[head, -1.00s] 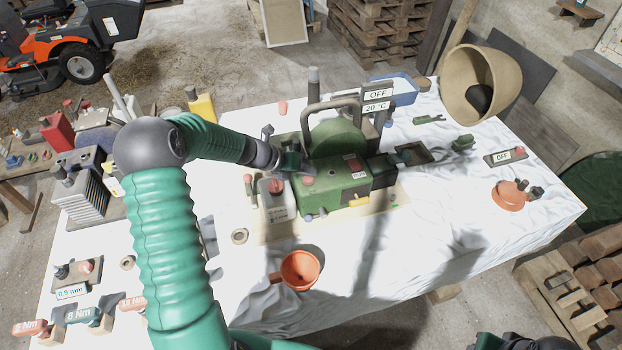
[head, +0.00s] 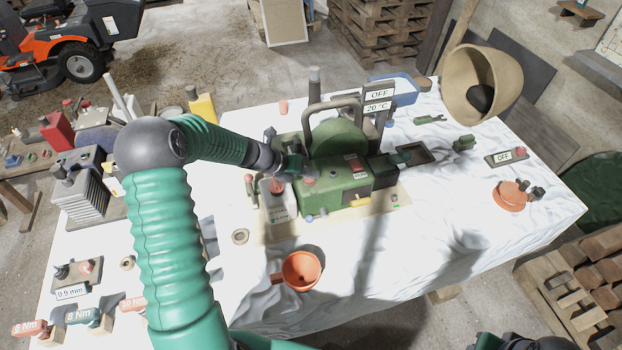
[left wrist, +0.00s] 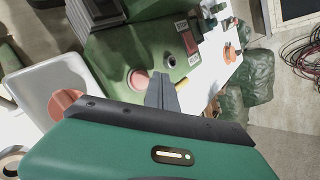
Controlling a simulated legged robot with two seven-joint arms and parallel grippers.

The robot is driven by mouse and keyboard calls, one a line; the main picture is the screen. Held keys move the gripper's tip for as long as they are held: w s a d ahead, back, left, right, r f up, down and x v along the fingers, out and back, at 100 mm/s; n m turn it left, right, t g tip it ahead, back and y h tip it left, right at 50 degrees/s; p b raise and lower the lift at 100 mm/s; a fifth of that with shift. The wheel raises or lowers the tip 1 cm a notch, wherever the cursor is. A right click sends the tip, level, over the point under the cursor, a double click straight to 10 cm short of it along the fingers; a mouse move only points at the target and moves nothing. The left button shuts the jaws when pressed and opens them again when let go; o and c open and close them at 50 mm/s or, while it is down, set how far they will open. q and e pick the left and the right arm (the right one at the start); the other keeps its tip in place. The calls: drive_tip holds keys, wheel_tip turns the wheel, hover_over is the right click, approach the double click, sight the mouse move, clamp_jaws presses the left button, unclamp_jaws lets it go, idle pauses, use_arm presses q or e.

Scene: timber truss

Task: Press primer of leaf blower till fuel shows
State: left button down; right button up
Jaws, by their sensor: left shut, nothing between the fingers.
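The green leaf blower unit (head: 335,194) stands on a pale board in the middle of the white-covered table. A small red round button (head: 309,182), which looks like the primer bulb, sits on its top left; it also shows in the left wrist view (left wrist: 138,80). Left of it is a pale tank with a larger red cap (head: 277,186). My left gripper (head: 296,168) is shut and empty, just above and behind the button. In the left wrist view its grey fingers (left wrist: 165,96) appear right beside the button; contact cannot be told. No fuel is visible. My right gripper is not seen.
An orange cup (head: 301,271) stands in front of the unit. A beige bucket-like shade (head: 483,85) hangs at the back right.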

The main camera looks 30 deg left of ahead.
use_arm(q)
drive_tip(key=shift+a, duration=0.15)
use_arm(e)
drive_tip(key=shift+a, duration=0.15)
use_arm(q)
drive_tip(key=shift+a+f, duration=0.25)
drive_tip(key=shift+a, duration=0.1)
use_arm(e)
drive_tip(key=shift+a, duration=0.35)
use_arm(q)
drive_tip(key=shift+d+f, duration=0.15)
drive_tip(key=shift+d, duration=0.2)
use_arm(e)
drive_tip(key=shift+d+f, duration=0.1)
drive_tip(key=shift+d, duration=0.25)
use_arm(q)
drive_tip(key=shift+a+f+b, duration=0.2)
drive_tip(key=shift+f+b, duration=0.15)
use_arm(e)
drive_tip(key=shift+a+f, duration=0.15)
use_arm(q)
drive_tip(key=shift+a+r+p, duration=0.15)
drive_tip(key=shift+r+p, duration=0.4)
drive_tip(key=shift+p, duration=0.2)
drive_tip(key=shift+a+r+p, duration=0.3)
drive_tip(key=shift+r+p, duration=0.05)
drive_tip(key=shift+p, duration=0.15)
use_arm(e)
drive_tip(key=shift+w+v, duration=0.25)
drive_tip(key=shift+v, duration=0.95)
